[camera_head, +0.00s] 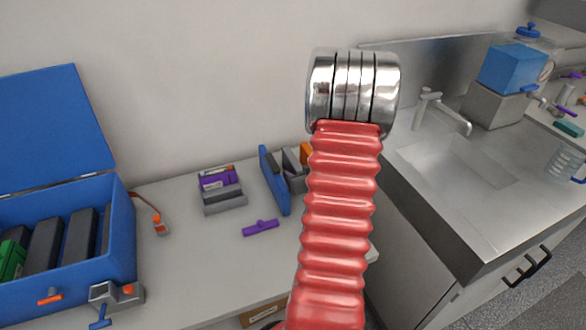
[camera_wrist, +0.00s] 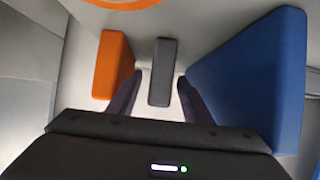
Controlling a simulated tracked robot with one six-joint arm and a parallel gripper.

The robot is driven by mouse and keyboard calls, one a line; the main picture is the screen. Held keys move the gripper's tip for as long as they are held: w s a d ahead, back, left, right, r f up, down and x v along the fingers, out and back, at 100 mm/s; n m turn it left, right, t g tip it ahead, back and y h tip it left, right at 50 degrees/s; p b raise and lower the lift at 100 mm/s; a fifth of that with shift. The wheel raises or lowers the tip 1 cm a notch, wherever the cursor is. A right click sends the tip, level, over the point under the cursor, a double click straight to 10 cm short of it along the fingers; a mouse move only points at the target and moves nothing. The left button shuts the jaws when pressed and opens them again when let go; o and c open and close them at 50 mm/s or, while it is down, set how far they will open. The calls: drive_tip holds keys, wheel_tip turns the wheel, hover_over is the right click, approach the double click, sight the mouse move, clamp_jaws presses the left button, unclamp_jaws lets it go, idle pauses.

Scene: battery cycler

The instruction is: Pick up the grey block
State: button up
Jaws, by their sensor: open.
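In the wrist view, the grey block (camera_wrist: 162,60) stands upright as a narrow slab between an orange block and a blue block. My gripper (camera_wrist: 159,80) is open, with one dark finger on each side of the grey block's lower part in the picture. A small gap shows on both sides, and I see no contact. I cannot tell how deep the block sits between the fingers. In the head view, grey shapes (camera_head: 292,168) show beside the blue panel, partly hidden by my red arm. My gripper is not visible there.
The orange block (camera_wrist: 113,66) stands close left of my fingers, and the blue block (camera_wrist: 262,75) close right. On the counter are a purple-and-grey block stack (camera_head: 222,200), a purple part (camera_head: 261,228) and an open blue case (camera_head: 122,235). A sink (camera_head: 455,162) lies right.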

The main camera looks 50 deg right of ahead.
sight(293, 158)
drive_tip(key=shift+w+f, duration=0.1)
drive_tip(key=shift+w, duration=0.05)
drive_tip(key=shift+x, duration=2.5)
drive_tip(key=c, duration=1.1)
drive_tip(key=shift+r, duration=4.95)
